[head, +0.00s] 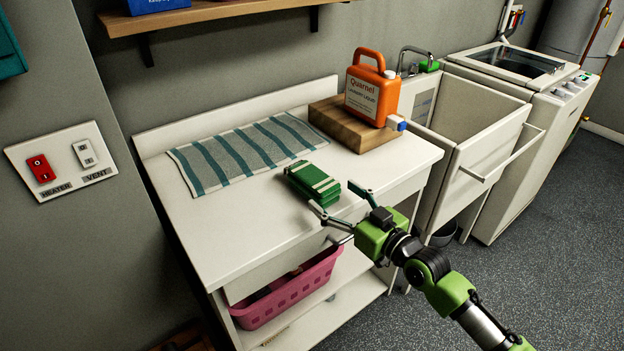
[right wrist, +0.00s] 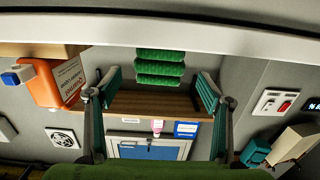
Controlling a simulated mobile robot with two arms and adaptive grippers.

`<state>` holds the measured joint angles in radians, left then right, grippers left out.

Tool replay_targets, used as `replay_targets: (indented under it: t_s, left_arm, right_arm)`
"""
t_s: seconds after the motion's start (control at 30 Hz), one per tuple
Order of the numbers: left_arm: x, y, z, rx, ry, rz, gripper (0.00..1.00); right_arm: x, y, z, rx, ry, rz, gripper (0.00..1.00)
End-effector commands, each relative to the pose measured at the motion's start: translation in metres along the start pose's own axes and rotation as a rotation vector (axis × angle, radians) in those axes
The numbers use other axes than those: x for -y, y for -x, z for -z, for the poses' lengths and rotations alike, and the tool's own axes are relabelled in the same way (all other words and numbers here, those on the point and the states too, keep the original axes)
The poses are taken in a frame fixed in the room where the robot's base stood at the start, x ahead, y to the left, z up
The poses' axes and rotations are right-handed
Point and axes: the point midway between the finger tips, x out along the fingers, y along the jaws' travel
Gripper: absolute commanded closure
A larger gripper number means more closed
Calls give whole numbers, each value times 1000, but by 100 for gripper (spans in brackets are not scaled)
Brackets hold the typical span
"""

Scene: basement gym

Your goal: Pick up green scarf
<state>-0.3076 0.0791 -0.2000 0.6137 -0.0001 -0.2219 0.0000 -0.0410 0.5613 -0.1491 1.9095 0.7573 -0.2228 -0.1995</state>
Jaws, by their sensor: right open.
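The green scarf (head: 313,184) is a small folded bundle with pale stripes, lying near the front edge of the white counter (head: 240,235). It also shows in the right wrist view (right wrist: 160,67), top centre, as ribbed green folds between the finger directions. My right gripper (head: 334,196) is open and empty at the counter's front edge, its two fingers pointing toward the scarf. In the right wrist view the open fingers (right wrist: 157,88) stand on either side of the scarf, with a gap on both sides. I cannot tell whether they touch it. My left gripper is in neither view.
A striped towel (head: 240,152) lies flat behind the scarf. An orange laundry bottle (head: 371,88) stands on a wooden block (head: 340,125) to the right. A pink basket (head: 290,290) sits below the counter. A sink (head: 475,120) is at right. The counter's front left is clear.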

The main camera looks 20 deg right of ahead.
Motion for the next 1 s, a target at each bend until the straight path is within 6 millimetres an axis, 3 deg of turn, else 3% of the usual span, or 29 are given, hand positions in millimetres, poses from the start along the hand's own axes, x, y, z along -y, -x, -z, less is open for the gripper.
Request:
replay_targets:
  t_s: [0.1, 0.37, 0.63, 0.93, 1.0]
  left_arm:
    - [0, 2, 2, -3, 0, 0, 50]
    - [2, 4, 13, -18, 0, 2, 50]
    - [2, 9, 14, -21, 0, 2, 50]
    - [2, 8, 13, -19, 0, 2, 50]
    - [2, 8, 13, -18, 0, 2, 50]
  right_arm:
    - [0, -19, 1, -2, -3, -1, 27]
    - [0, -39, 0, 0, -3, 0, 27]
    - [1, -77, -1, -1, -1, -1, 27]
    - [2, -83, -3, 1, 0, -1, 27]
    - [2, -82, -3, 1, 0, -1, 43]
